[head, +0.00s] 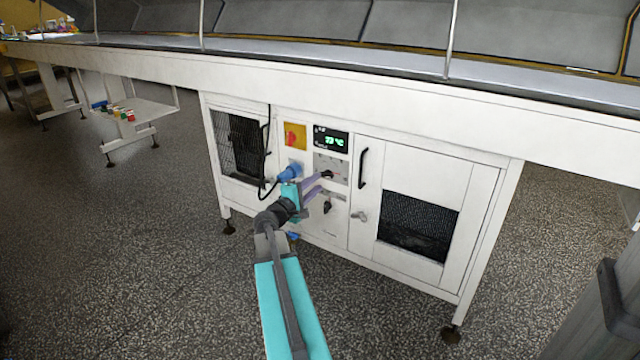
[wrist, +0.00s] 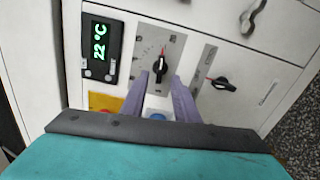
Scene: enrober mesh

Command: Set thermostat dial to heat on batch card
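The thermostat dial (wrist: 160,68) is a small black pointer knob on a grey scale plate in the wrist view, with a red mark above it. It also shows on the cabinet front in the head view (head: 328,174). My gripper (wrist: 160,77) has two purple fingers, spread apart, one on each side of the dial. Whether they touch the knob I cannot tell. In the head view my gripper (head: 319,183) is at the control panel. The green display (wrist: 99,50) seems to read 22 °C. I cannot make out a batch card.
A second black knob (wrist: 223,84) sits right of the dial. A red and yellow switch (head: 295,136) and a blue plug (head: 290,173) with a black cable are on the left.

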